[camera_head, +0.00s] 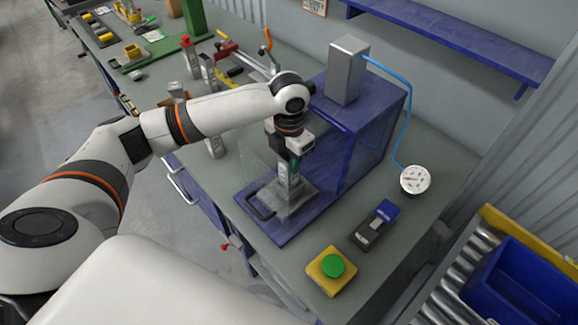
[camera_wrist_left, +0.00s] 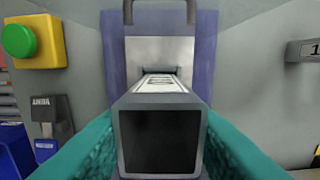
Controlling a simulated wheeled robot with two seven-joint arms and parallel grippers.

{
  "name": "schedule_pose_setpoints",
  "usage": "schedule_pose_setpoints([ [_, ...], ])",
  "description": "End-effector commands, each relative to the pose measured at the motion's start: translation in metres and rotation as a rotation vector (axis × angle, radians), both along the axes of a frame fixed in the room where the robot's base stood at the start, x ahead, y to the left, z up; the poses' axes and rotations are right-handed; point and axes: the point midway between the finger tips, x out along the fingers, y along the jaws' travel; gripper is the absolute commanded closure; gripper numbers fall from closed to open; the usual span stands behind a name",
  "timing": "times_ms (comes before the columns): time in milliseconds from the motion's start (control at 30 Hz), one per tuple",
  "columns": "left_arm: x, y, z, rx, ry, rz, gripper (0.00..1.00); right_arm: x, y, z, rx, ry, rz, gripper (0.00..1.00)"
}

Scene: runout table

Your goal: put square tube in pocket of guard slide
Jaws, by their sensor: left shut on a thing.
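My left gripper (camera_head: 291,163) is shut on a grey square tube (camera_head: 288,184) with a white label, held upright over the guard slide. In the left wrist view the teal fingers (camera_wrist_left: 160,150) grip both sides of the tube (camera_wrist_left: 160,105), whose open dark end faces the camera. The guard slide has a grey metal block (camera_head: 301,205) on a blue plate (camera_head: 284,233) with a black handle (camera_head: 258,207). The block (camera_wrist_left: 185,49) shows a dark pocket edge (camera_wrist_left: 160,70) at the tube's far end. I cannot tell how far the tube's end is inside. My right gripper is out of view.
A blue housing (camera_head: 372,125) with a grey box (camera_head: 347,72) stands right behind the slide. A yellow box with a green button (camera_head: 332,266) and a blue-black device (camera_head: 375,226) sit at front right. Other upright tubes (camera_head: 208,72) stand to the left. A gauge (camera_head: 415,179) lies right.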

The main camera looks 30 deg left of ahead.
Motion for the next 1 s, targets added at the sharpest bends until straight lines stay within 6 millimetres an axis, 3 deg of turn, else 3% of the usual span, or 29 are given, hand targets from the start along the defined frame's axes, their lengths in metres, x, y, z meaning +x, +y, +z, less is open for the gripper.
schedule_pose_setpoints([
  [300, -0.001, 0.000, -0.035, 0.000, 0.001, -0.001, 0.89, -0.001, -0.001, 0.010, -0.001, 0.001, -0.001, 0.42],
  [600, 0.000, 0.000, -0.038, 0.000, 0.000, -0.001, 0.89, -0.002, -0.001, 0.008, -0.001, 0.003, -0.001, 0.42],
  [633, 0.000, 0.000, -0.038, 0.000, 0.000, -0.001, 0.61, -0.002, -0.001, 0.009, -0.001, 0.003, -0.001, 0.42],
  [733, 0.000, 0.000, -0.038, 0.000, 0.000, -0.001, 0.44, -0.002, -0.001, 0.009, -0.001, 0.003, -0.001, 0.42],
  [1000, 0.000, 0.000, -0.038, 0.000, 0.000, -0.001, 0.42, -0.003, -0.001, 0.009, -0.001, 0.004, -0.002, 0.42],
])
